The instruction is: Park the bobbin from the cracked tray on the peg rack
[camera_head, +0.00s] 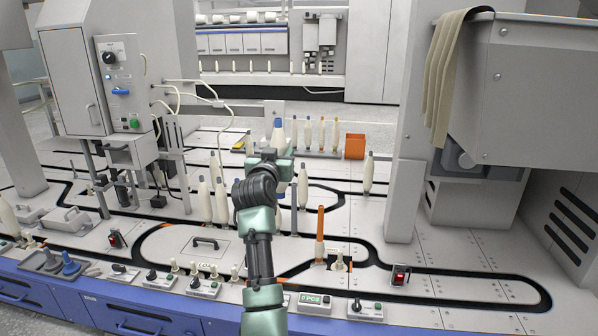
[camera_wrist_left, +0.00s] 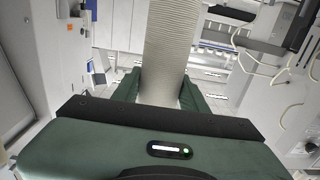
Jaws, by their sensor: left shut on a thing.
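My left gripper (camera_head: 272,154) is over the middle of the machine deck, shut on a cream bobbin (camera_head: 279,134) with a blue tip. The bobbin stands about upright above the gripper in the head view. In the left wrist view its ribbed, thread-wound body (camera_wrist_left: 170,50) rises between the two green fingers. A low grey rack (camera_head: 325,154) behind the gripper carries several thin cream bobbins with coloured tips. I cannot tell which tray is cracked. My right gripper is not in view.
An orange box (camera_head: 355,146) stands at the rack's right end. Several tall cream bobbins (camera_head: 205,200) stand just left of my arm. An orange-topped spindle (camera_head: 320,222) stands to its right. A grey tray with blue pieces (camera_head: 45,264) is at front left. The right deck is mostly clear.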

